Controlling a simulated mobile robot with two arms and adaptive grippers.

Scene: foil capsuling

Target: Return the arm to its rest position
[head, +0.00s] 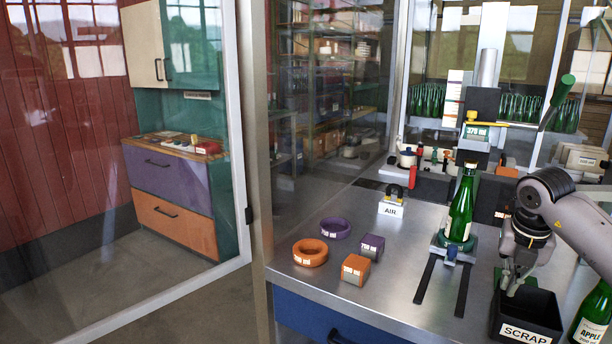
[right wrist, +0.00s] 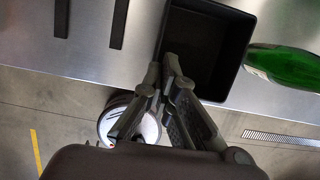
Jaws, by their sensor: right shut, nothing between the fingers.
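My right gripper (head: 511,287) is shut and empty, pointing down over the black bin labelled SCRAP (head: 528,322) at the bench's front right. The right wrist view shows its fingers (right wrist: 170,62) together beside the dark inside of the bin (right wrist: 205,45). My right arm comes in from the right edge of the head view. My left gripper does not show in either view.
A green bottle (head: 461,208) stands upright on a sliding carriage under the press. Another green bottle (head: 592,318) stands right of the bin. Orange ring (head: 310,252), purple ring (head: 335,228), orange block (head: 355,269) and purple block (head: 371,246) sit on the bench's left part.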

